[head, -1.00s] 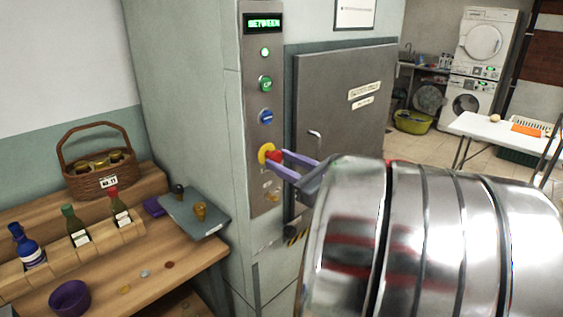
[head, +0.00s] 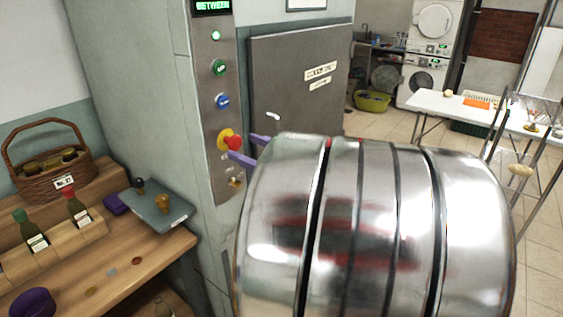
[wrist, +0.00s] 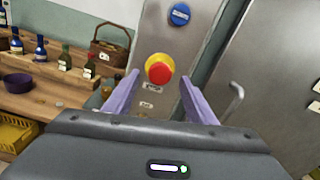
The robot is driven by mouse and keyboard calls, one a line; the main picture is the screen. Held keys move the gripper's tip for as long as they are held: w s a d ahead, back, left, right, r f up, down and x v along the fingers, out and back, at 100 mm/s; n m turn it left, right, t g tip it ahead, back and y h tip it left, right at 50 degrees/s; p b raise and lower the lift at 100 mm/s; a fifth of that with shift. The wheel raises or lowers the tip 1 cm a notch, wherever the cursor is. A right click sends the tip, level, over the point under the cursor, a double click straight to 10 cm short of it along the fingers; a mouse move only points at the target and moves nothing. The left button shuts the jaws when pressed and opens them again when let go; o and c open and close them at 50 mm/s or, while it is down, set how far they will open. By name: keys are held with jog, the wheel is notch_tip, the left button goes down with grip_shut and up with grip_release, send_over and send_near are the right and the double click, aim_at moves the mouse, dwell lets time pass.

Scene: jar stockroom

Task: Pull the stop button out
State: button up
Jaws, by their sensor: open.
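The stop button is a red knob (head: 234,143) on a yellow collar (head: 224,138), low on the grey control panel (head: 204,85). In the wrist view the red stop button (wrist: 159,73) lies ahead of my gripper (wrist: 158,88), seen between its two purple fingers. My gripper is open and empty. In the head view its fingertips (head: 242,148) are just right of the button, apart from it, one higher and one lower. My silver arm hides most of the gripper there.
Above the stop button are a blue button (head: 222,101), a green button (head: 219,68) and a lit display (head: 211,6). A grey door (head: 298,85) with a handle is right of the panel. A wooden bench (head: 140,262) with a basket (head: 45,170) and bottles stands left.

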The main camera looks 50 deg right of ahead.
jog(key=s, duration=1.2)
jog(key=shift+d, duration=0.15)
jog(key=shift+w+f, duration=0.1)
dwell(0.3)
